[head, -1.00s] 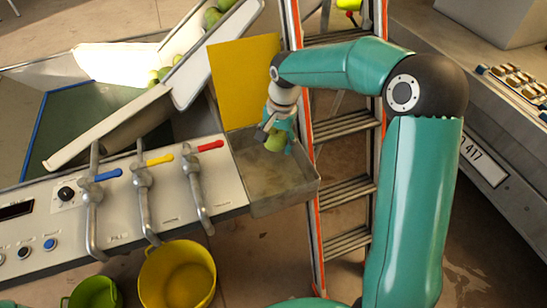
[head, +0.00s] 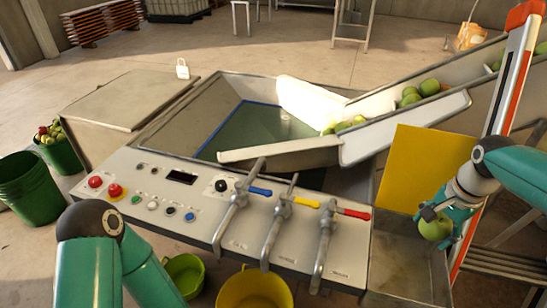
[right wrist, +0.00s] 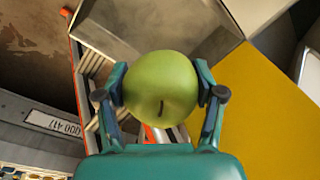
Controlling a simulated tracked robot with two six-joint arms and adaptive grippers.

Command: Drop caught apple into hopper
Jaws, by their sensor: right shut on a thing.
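A green apple (head: 435,230) is held by my right gripper (head: 440,214) at the right of the head view, above a small open metal bin (head: 400,262) beside a yellow panel. In the right wrist view the apple (right wrist: 160,86) sits between both fingers, which touch its sides. The large open metal basin (head: 222,92), which looks like the hopper, has a green inside and lies farther left and back. A sloping chute (head: 405,130) carrying several green apples leads down to it. My left arm shows at the lower left; its gripper is out of view.
A control panel with red, yellow and blue levers (head: 345,213) runs in front of the basin. A yellow panel (head: 425,165) stands between the chute and my right gripper. Yellow (head: 255,288) and green (head: 185,272) buckets stand below.

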